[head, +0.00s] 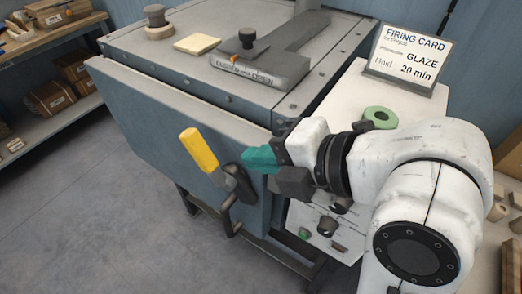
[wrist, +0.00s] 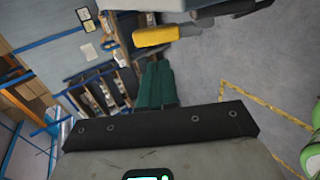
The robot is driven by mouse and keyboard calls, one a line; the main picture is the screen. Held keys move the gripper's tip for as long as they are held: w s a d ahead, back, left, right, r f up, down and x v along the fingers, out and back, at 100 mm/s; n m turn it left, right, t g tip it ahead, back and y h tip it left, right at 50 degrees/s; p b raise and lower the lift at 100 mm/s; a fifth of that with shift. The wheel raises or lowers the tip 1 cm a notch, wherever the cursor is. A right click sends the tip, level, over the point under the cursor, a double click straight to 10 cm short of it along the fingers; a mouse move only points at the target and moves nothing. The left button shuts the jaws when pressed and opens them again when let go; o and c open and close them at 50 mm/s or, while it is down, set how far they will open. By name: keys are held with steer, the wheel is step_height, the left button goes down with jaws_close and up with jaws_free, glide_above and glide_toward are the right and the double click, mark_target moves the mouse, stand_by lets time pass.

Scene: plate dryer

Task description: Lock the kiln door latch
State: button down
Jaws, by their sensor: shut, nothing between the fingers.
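The kiln (head: 190,125) is a blue-grey box with its door side toward me. The latch has a yellow handle (head: 199,149), which slants up and to the left from a dark pivot on the door. A dark curved piece (head: 231,213) hangs below the pivot. My gripper (head: 250,158), with green fingers, is shut and empty, just right of the latch and apart from the yellow handle. In the wrist view, the yellow handle (wrist: 155,36) shows beyond the shut green fingers (wrist: 156,84). Whether the fingers touch the dark pivot is unclear.
Knobs (head: 327,226) are on the cabinet front. A damper slide (head: 250,70) lies on the kiln top. Shelves with boxes (head: 50,98) stand at left. The floor before the kiln is clear.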

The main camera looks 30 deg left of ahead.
mark_target(206, 154)
steer(key=p+x, duration=0.1)
steer(key=x, duration=0.9)
steer(key=shift+w+a+f+p, duration=0.1)
steer(key=shift+a+f+p, duration=0.1)
steer(key=shift+a+p, duration=0.15)
